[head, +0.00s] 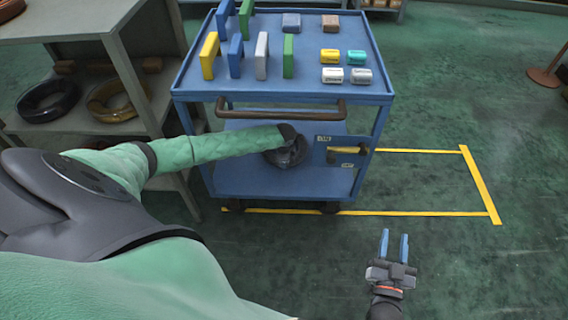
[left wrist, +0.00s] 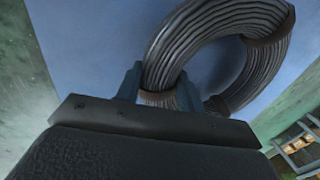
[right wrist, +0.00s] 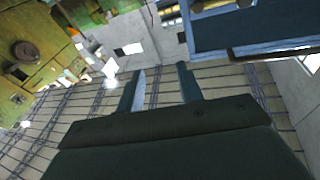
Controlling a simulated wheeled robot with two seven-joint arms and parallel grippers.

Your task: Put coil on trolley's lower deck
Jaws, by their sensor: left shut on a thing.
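A dark grey wire coil (head: 287,157) with brown bands is at the blue trolley's lower deck (head: 235,180), partly hidden by my left arm's end in the head view. In the left wrist view the coil (left wrist: 195,40) lies close over the blue deck surface (left wrist: 85,35); I cannot tell if it rests fully on it. My left gripper (left wrist: 160,85) is shut on the coil's near rim, one finger on each side. In the head view the left fingers are hidden. My right gripper (head: 395,240) is open and empty over the floor, right of the trolley.
The trolley's top deck (head: 300,80) carries several coloured blocks, and a brown handle (head: 282,113) runs along its front. A shelf (head: 75,25) at the left holds a black coil (head: 48,100) and a brown coil (head: 112,101). Yellow floor lines (head: 480,185) mark clear floor at the right.

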